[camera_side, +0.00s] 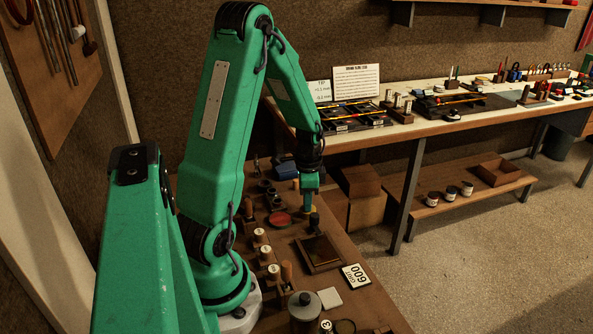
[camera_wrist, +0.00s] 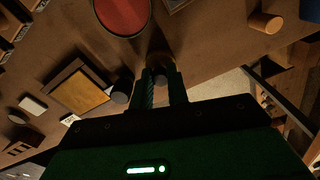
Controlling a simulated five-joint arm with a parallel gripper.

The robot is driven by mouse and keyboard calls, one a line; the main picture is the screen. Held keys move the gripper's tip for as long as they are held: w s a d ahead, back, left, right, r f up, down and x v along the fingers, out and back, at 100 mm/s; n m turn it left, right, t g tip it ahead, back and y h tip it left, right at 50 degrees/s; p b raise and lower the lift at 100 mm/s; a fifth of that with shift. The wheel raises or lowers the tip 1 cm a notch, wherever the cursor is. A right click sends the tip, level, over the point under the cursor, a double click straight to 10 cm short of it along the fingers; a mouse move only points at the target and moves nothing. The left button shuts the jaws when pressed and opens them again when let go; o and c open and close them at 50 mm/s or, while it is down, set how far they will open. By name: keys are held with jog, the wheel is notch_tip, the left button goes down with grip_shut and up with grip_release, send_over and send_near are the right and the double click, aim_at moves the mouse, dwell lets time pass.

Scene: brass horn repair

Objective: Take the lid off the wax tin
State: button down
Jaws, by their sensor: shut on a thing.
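My gripper (camera_side: 309,207) points down over the right edge of the wooden bench. I cannot tell whether this piece is a lid. A round, shallow, dark-rimmed thing with a red top (camera_side: 279,219), perhaps the wax tin, lies to the left of the gripper; it also shows at the top of the wrist view (camera_wrist: 122,14), apart from the fingers. No separate lid can be made out.
A dark upright cylinder (camera_side: 314,223) stands close by the fingers. Wooden-handled pieces and a grey jar (camera_side: 304,313) line the bench. The bench edge is near.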

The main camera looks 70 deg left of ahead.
jog(key=shift+r, duration=0.15)
jog(key=shift+r, duration=0.75)
jog(key=r, duration=0.1)
jog(key=d+r, duration=0.1)
jog(key=r, duration=0.1)
jog(key=shift+w, duration=0.1)
jog(key=w+d+r, duration=0.1)
jog(key=d+r, duration=0.5)
jog(key=d, duration=0.4)
jog(key=shift+w+d+r, duration=0.15)
jog(key=shift+d, duration=0.15)
jog(key=a+f, duration=0.3)
jog(key=a, duration=0.3)
jog(key=a+f, duration=0.3)
jog(key=a, duration=0.3)
jog(key=a+f, duration=0.2)
jog(key=a, duration=0.5)
jog(key=shift+s+a+f, duration=0.1)
jog(key=shift+s+f, duration=0.2)
jog(key=shift+f, duration=0.1)
jog(key=shift+f, duration=2)
